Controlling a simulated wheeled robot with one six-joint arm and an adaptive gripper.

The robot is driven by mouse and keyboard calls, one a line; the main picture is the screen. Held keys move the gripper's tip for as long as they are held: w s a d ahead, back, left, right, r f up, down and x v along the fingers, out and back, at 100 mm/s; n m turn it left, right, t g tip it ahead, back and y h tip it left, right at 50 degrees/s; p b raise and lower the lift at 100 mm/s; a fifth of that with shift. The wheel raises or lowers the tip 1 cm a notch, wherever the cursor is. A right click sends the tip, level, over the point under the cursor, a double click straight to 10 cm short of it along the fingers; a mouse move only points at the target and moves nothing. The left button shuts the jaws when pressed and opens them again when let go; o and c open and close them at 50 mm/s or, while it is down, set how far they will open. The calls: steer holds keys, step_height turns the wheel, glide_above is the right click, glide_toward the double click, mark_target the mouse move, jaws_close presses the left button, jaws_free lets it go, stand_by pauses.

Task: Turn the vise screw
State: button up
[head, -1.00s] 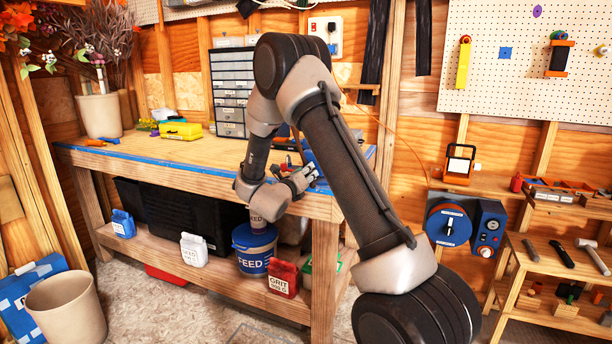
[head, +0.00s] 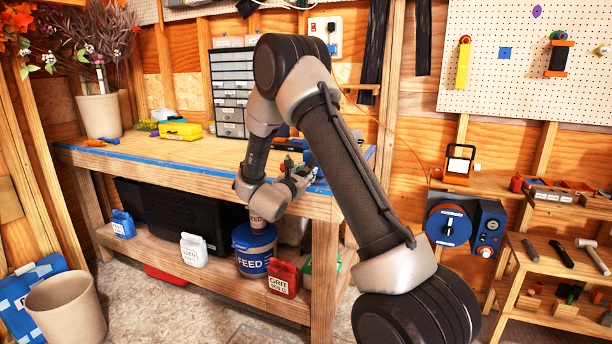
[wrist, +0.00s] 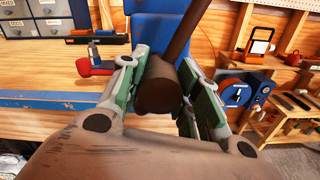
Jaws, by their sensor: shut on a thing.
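The blue vise (wrist: 205,22) stands at the bench edge, directly beyond my fingers in the wrist view. A dark brown bar with a thick round end (wrist: 158,88), seemingly the vise screw's handle, slants up to the right in front of it. My gripper (wrist: 166,85) has its green-padded fingers on both sides of the thick end and is shut on it. In the head view my gripper (head: 294,176) is at the front right corner of the bench. There my arm hides most of the vise, and the screw itself cannot be made out.
The workbench (head: 225,150) has a blue front edge. A red and grey object (wrist: 96,66) lies left of the vise. A drawer cabinet (head: 231,90) and a yellow case (head: 180,131) stand farther back. A blue reel (head: 449,225) is to the right.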

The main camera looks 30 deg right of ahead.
steer(key=shift+s+a+f, duration=0.2)
steer(key=shift+a+f, duration=0.1)
steer(key=shift+f, duration=0.25)
steer(key=o, duration=1)
steer(key=shift+c, duration=0.2)
steer(key=shift+w+d+r, duration=0.1)
steer(key=shift+d+r, duration=0.05)
steer(key=shift+r, duration=0.05)
